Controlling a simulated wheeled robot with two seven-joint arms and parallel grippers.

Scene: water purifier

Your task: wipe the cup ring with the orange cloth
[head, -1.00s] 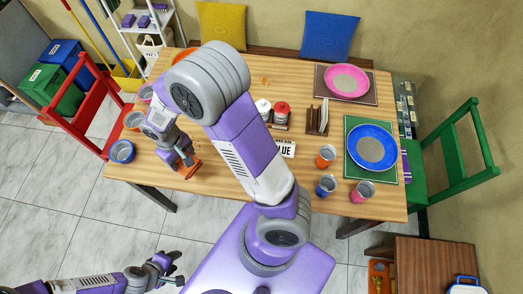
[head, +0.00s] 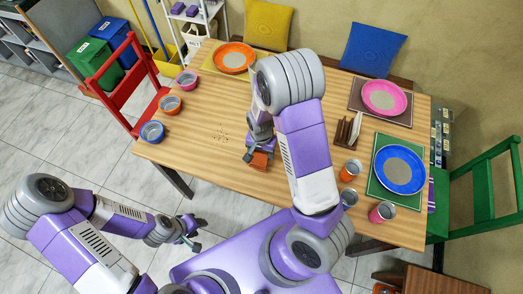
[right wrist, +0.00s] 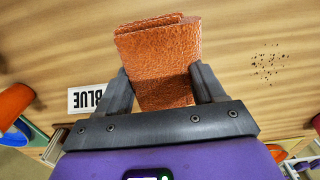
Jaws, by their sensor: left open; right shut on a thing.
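The orange cloth (head: 259,161) is a folded, textured piece near the table's front edge. My right gripper (head: 252,154) is shut on it; the right wrist view shows the cloth (right wrist: 160,60) between the two dark fingers (right wrist: 162,88). Bare wood surrounds it in that view, but I cannot tell whether the cloth touches the table. My left gripper (head: 192,230) is open and empty, off the table's front side above the floor. I cannot make out a cup ring; my right arm hides part of the table.
Dark crumbs (head: 221,137) lie left of the cloth. Cups and plates occupy the right end, with a napkin holder (head: 347,131).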

